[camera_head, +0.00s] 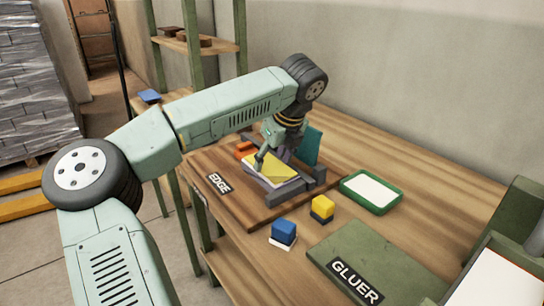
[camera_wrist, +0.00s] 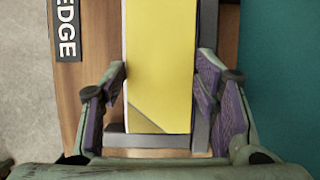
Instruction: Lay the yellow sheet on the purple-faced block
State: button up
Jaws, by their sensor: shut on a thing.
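The yellow sheet (camera_head: 281,168) lies in a grey frame (camera_head: 273,199) on the wooden board marked EDGE. It also shows in the wrist view (camera_wrist: 160,55), long and flat between my fingers, with a thin white edge along its left side and a darker triangle at its lower left corner. My gripper (camera_wrist: 162,72) is shut on the yellow sheet, one purple-padded finger at each long side. In the head view my gripper (camera_head: 270,157) is low over the frame. A pale purplish layer shows under the sheet's near edge; I cannot tell whether it is the purple-faced block.
A teal panel (camera_head: 309,146) stands behind the frame, and an orange block (camera_head: 245,149) is to its left. Blue-topped (camera_head: 283,230) and yellow-topped (camera_head: 322,207) blocks stand in front. A green-rimmed tray (camera_head: 371,192) and a green GLUER board (camera_head: 370,258) are to the right.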

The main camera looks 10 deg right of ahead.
jog(key=shift+f, duration=0.15)
jog(key=o, duration=0.9)
jog(key=shift+r, duration=0.25)
jog(key=b+v, duration=0.3)
jog(key=v, duration=0.9)
jog(key=shift+f, duration=0.15)
